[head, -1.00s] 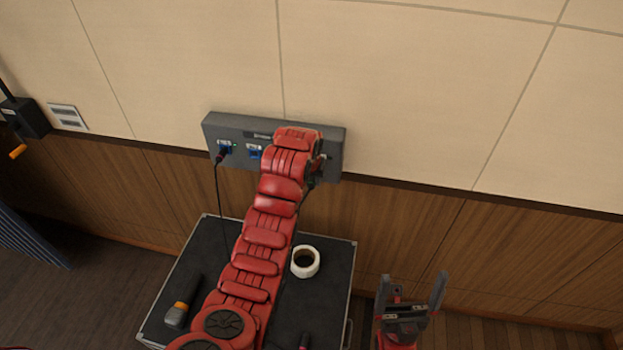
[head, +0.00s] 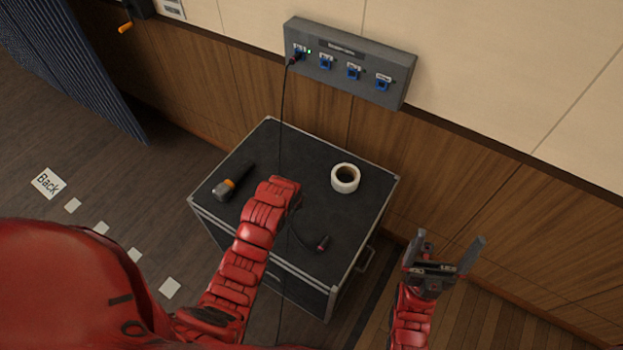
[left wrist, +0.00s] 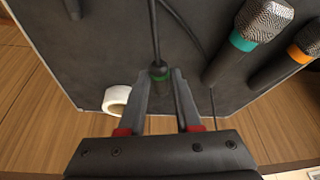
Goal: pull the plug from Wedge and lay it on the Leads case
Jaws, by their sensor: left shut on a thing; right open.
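My left gripper (left wrist: 161,80) is shut on a black plug with a green ring (left wrist: 159,73), its cable running away up the left wrist view. In the head view my left wrist is over the Leads case (head: 310,155), a black case with metal edges, and hides the held plug. I cannot tell whether the plug touches the lid. The grey wall panel (head: 350,50) has several blue sockets; the leftmost holds a red-ringed plug (head: 292,60) beside a green light. The rightmost socket (head: 383,83) is empty; labels are too small to read. My right gripper (head: 442,262) is open and empty, right of the case.
On the case lie a white tape roll (head: 345,178), an orange-banded microphone (head: 230,187) and a loose plug with a pinkish ring (head: 322,243). A teal-banded microphone (left wrist: 245,45) shows in the left wrist view, right of the held plug.

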